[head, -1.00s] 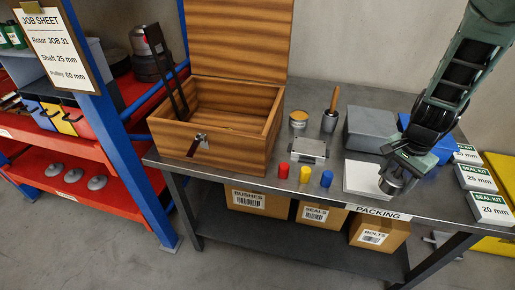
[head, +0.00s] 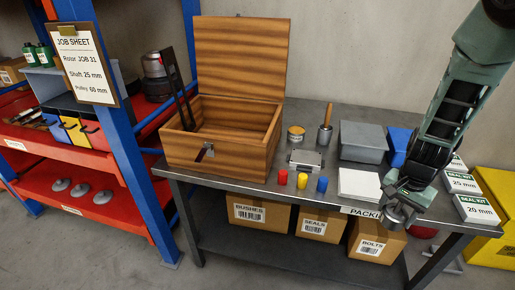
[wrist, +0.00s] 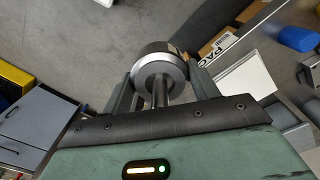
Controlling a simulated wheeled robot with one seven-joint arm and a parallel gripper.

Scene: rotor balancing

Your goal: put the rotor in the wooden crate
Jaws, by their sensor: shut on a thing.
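The wooden crate (head: 222,158) stands on the left of the grey bench, its lid (head: 240,55) raised against the wall. Its visible inside looks empty, but the front wall hides part of the floor. My gripper (head: 398,200) is at the bench's front right edge, well right of the crate. It is shut on the rotor (head: 393,216), a steel drum with a thin shaft. The wrist view shows the rotor (wrist: 158,75) between the two fingers, its shaft pointing back toward my palm.
A white pad (head: 358,184), red, yellow and blue pots (head: 303,181), a metal block (head: 305,160), a tin (head: 296,134) and a grey box (head: 362,141) stand between gripper and crate. Seal kit boxes (head: 478,209) lie at right. A blue post (head: 130,140) rises left of the bench.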

